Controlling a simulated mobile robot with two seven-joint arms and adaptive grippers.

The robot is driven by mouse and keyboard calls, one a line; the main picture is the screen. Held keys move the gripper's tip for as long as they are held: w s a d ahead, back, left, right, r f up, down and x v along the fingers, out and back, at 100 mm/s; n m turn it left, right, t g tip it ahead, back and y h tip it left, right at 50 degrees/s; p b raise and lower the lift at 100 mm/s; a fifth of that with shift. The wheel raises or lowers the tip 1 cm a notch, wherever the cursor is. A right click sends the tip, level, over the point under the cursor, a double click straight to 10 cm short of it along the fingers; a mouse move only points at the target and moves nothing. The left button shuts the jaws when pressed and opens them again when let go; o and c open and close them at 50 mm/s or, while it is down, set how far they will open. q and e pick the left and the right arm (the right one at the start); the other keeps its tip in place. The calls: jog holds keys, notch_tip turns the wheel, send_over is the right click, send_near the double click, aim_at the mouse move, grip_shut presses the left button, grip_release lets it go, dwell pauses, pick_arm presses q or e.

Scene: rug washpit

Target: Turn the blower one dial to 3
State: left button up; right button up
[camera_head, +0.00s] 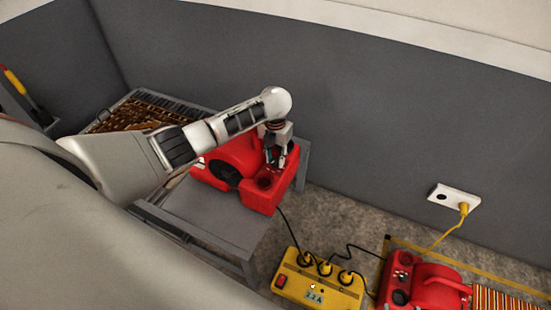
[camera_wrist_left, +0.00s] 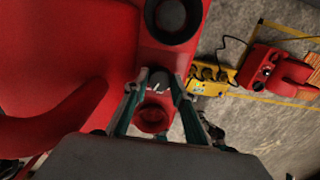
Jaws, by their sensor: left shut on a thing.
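A red blower (camera_head: 236,170) stands on a grey table, with my left gripper (camera_head: 279,158) over its top right end. In the left wrist view the gripper's two fingers (camera_wrist_left: 159,84) are shut on a small dark dial (camera_wrist_left: 158,80) on the red panel. The dial lies between a large dark round recess (camera_wrist_left: 174,18) and a smaller red round part (camera_wrist_left: 153,117). The dial's number marks are too small to read. A second red blower (camera_head: 425,287) stands on the floor at the lower right. My right gripper is out of view.
A yellow power box (camera_head: 318,281) with several plugs and black cords sits on the floor beside the grey table (camera_head: 215,215). A white wall socket (camera_head: 453,197) holds a yellow plug. A grey wall runs behind the table.

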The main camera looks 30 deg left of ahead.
aim_at(275, 161)
pick_arm(q)
jog(key=shift+s+f+m, duration=0.1)
jog(key=shift+f+m, duration=0.05)
jog(key=shift+m, duration=0.45)
jog(key=o, duration=1.1)
jog(key=shift+r, duration=0.5)
notch_tip(275, 161, up, 11)
jog(key=shift+r, duration=0.1)
